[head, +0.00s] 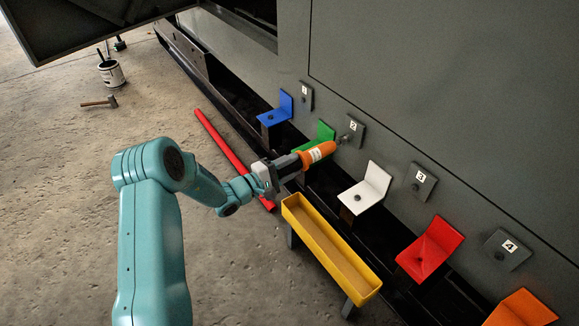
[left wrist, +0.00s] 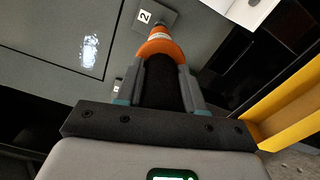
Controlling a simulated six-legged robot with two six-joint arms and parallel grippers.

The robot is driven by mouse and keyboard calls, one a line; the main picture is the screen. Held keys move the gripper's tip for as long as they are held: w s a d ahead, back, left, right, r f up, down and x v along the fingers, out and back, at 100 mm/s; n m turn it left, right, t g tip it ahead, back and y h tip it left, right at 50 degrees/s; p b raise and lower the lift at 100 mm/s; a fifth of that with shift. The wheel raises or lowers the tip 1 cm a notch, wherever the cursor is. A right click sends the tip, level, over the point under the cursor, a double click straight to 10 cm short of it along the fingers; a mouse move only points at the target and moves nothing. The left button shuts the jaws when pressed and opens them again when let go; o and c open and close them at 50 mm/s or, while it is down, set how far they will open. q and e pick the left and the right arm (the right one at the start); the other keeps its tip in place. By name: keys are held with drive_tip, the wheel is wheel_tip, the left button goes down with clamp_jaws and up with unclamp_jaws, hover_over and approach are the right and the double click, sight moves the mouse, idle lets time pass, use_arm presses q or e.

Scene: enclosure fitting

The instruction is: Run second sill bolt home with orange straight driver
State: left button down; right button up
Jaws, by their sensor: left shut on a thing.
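My left gripper (head: 278,170) is shut on the orange straight driver (head: 318,154). The driver points to the right, toward the wall plate marked 2 (head: 355,130). Its tip is at or very near that plate; I cannot tell whether it touches a bolt, and no bolt head shows clearly there. In the left wrist view the driver (left wrist: 160,48) sits between the fingers, with its far end by the plate marked 2 (left wrist: 155,17). The green bracket (head: 325,131) is just behind the driver and partly hidden by it. My right gripper is not in view.
Plates 1 (head: 306,96), 3 (head: 421,181) and 4 (head: 507,250) line the grey wall. Blue (head: 276,112), white (head: 367,190), red (head: 430,250) and orange (head: 522,308) brackets stand along the sill. A yellow trough (head: 330,250) is below the driver. A red bar (head: 225,150) lies on the floor.

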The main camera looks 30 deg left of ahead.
sight(278, 171)
use_arm(q)
drive_tip(key=shift+w+d+r+b, duration=0.2)
drive_tip(key=shift+w+b, duration=0.1)
drive_tip(key=shift+w, duration=0.25)
idle(0.5)
drive_tip(key=shift+w+d+b, duration=0.2)
drive_tip(key=shift+w+b, duration=0.2)
drive_tip(key=shift+b, duration=0.5)
idle(1.5)
drive_tip(key=shift+v, duration=3)
